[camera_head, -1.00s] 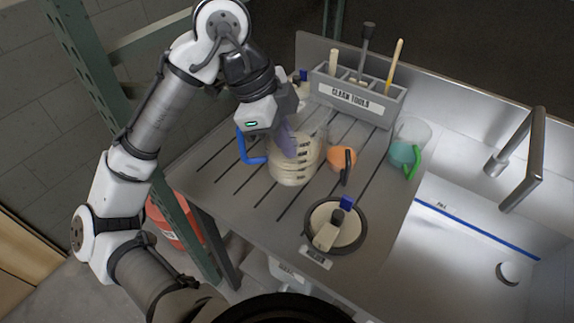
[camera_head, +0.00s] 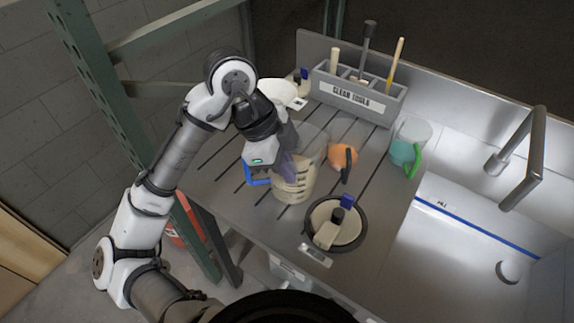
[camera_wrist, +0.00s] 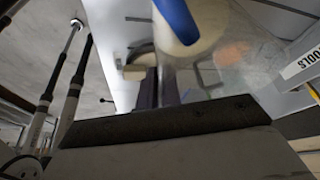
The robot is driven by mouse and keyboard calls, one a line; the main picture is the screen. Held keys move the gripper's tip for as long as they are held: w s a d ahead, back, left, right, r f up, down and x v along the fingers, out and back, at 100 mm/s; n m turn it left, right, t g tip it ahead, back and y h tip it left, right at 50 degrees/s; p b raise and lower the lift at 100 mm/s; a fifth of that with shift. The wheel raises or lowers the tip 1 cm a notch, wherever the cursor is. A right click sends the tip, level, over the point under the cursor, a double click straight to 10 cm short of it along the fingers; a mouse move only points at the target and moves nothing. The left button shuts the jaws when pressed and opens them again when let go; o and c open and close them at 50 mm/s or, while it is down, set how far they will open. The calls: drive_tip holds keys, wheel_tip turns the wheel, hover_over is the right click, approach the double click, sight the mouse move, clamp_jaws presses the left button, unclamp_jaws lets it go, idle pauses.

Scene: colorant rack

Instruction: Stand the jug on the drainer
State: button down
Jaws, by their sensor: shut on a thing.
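The clear jug (camera_head: 297,187) with a blue handle (camera_head: 256,178) and pale cream contents is over the left-middle of the grooved steel drainer (camera_head: 228,192). It looks upright, with dark marks on its side. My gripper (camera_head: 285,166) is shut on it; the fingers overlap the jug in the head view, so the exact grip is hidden. I cannot tell whether the jug's base touches the drainer. In the wrist view the blue handle (camera_wrist: 176,18) and clear wall (camera_wrist: 212,40) are close in front of the fingers.
An orange vessel with a dark handle (camera_head: 343,157) stands just right of the jug. A black-rimmed round tub (camera_head: 362,238) is in front. The sink is right.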

drive_tip(key=c, duration=1.6)
unclamp_jaws()
drive_tip(key=b+v, duration=0.1)
drive_tip(key=v, duration=1.1)
drive_tip(key=shift+r, duration=0.15)
drive_tip(key=shift+d, duration=0.1)
